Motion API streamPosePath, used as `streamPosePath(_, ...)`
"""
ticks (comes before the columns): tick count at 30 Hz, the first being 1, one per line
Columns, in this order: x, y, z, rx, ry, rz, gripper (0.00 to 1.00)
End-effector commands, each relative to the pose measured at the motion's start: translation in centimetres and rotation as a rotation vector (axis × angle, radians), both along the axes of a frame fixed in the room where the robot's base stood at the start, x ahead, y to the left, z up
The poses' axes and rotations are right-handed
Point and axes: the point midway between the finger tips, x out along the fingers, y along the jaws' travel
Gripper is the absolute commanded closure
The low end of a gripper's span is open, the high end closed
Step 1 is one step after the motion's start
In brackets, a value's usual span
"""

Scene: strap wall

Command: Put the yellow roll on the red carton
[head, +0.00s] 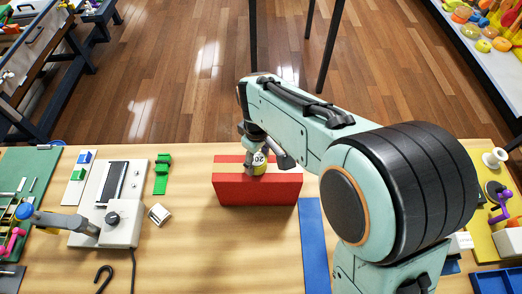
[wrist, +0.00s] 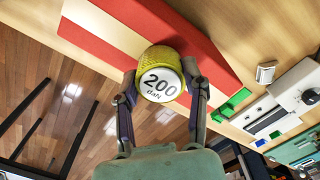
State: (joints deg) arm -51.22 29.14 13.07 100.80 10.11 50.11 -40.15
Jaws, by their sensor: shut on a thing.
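The yellow roll (wrist: 160,78) has a white end marked "200 daN". My gripper (wrist: 160,88) is shut on it, one finger on each side, in the wrist view. In the head view the roll (head: 259,161) shows partly, with my gripper (head: 262,155) around it. The red carton (head: 257,190) stands on the wooden table, with a pale stripe along its top. The roll is over the carton's top in the head view. I cannot tell whether it touches the carton. The carton also shows behind the roll in the wrist view (wrist: 105,37).
A grey-white device (head: 112,205) with a lever stands on the left, next to green blocks (head: 162,172) and a small white block (head: 159,213). A blue strip (head: 314,245) lies right of the carton. A black hook (head: 103,278) lies near the front. Bare table lies before the carton.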

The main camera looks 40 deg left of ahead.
Motion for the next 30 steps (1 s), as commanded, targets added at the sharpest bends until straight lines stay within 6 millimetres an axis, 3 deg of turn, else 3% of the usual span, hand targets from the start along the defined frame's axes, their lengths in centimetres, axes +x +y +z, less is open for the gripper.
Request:
streamPosePath(2, 0.0, 0.0, -0.3, -0.001, 0.001, 0.000, 0.93)
streamPosePath(3, 0.0, 0.0, -0.3, -0.001, 0.001, 0.000, 0.47)
streamPosePath(5, 0.0, 0.0, -0.2, -0.001, 0.001, 0.000, 0.30)
streamPosePath(17, 0.0, 0.0, 0.5, 0.001, 0.000, 0.000, 0.30)
streamPosePath(30, 0.0, 0.0, 9.7, 0.002, -0.002, 0.000, 0.30)
